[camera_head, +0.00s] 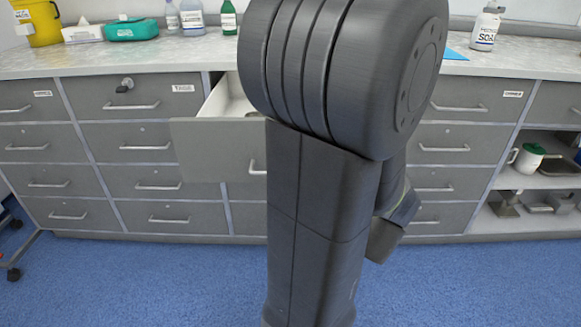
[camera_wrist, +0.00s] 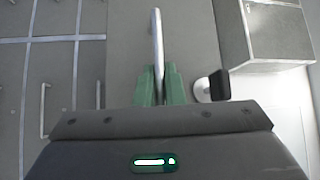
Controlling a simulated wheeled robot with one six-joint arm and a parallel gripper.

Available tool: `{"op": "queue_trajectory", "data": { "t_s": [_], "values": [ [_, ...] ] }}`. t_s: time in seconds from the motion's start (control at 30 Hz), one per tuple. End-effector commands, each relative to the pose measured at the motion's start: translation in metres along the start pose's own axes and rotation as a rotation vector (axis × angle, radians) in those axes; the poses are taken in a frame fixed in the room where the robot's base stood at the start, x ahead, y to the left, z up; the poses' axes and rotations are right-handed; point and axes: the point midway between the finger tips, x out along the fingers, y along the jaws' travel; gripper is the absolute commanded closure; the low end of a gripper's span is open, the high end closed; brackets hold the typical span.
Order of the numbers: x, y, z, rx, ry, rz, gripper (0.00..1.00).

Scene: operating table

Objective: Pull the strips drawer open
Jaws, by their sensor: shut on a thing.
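A grey drawer front (camera_head: 215,150) stands pulled out from the middle of the top row in the head view, with part of its pale inside (camera_head: 232,100) showing behind it. Its label is hidden, so I cannot read whether it says strips. The left end of its bar handle (camera_head: 257,172) shows beside my arm, which covers the rest. In the wrist view, the green fingers of my gripper (camera_wrist: 157,75) are closed on a metal bar handle (camera_wrist: 157,40). My gripper is hidden behind my arm in the head view.
Closed drawers stand on both sides, including one labelled tags (camera_head: 183,89) with a dark lock-like piece (camera_head: 125,85). Bottles and boxes stand on the countertop (camera_head: 150,60). Open shelves (camera_head: 540,180) are at the right. The blue floor (camera_head: 150,285) in front is clear.

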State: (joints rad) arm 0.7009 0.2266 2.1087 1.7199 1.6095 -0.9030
Motion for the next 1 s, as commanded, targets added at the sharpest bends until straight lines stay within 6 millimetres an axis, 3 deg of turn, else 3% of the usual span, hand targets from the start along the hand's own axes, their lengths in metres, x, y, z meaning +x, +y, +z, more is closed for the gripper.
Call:
{"op": "queue_trajectory", "data": {
  "t_s": [0.5, 0.53, 0.6, 1.0],
  "values": [
    [-0.0035, -0.0001, 0.0034, 0.001, -0.001, 0.002, 1.0],
    [-0.0035, -0.0001, 0.0034, 0.001, -0.001, 0.002, 0.85],
    [-0.0035, -0.0002, 0.0033, 0.0, -0.001, 0.002, 0.71],
    [-0.0068, -0.0007, 0.0025, 0.0, 0.001, 0.001, 0.7]
  ]
}}
